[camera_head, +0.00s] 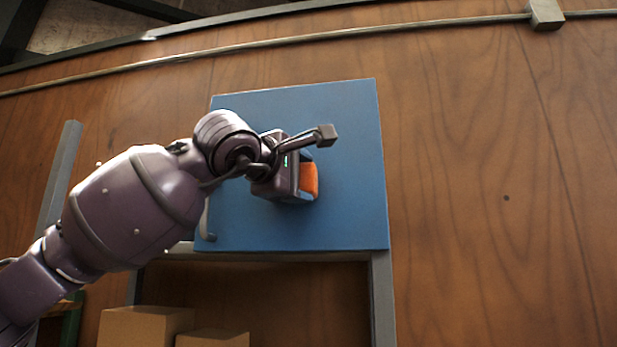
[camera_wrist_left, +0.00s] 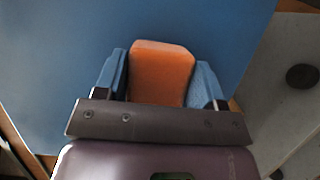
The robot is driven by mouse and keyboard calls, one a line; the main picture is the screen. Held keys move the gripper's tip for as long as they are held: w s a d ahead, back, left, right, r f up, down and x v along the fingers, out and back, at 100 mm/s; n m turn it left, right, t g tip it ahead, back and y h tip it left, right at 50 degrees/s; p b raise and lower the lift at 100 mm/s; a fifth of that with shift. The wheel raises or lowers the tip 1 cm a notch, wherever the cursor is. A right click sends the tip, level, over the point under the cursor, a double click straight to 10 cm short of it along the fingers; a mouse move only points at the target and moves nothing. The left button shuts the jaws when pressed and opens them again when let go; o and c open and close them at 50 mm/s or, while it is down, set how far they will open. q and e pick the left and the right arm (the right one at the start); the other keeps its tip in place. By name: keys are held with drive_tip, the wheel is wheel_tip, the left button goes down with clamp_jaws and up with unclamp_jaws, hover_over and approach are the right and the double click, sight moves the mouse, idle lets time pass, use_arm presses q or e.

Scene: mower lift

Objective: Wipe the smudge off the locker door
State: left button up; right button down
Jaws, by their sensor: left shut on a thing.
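The blue locker door (camera_head: 350,120) stands upright in front of the wooden wall, and it also fills most of the left wrist view (camera_wrist_left: 60,60). My left gripper (camera_head: 306,181) is in front of the door's middle. It is shut on an orange sponge (camera_head: 310,180), which shows between the two blue fingers in the left wrist view (camera_wrist_left: 161,72). The sponge's far end faces the door; I cannot tell whether it touches. No smudge shows on the visible door; my arm and gripper hide part of it. My right gripper is not in view.
A grey frame (camera_head: 382,300) stands below the door. Cardboard boxes (camera_head: 145,327) sit at the lower left. A pipe (camera_head: 400,28) runs along the wooden wall (camera_head: 480,150) above. The wall right of the door is clear of objects.

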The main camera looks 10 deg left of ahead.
use_arm(q)
drive_tip(key=shift+w+a, duration=0.1)
drive_tip(key=shift+a, duration=2.85)
drive_tip(key=s+b, duration=0.1)
drive_tip(key=s, duration=0.5)
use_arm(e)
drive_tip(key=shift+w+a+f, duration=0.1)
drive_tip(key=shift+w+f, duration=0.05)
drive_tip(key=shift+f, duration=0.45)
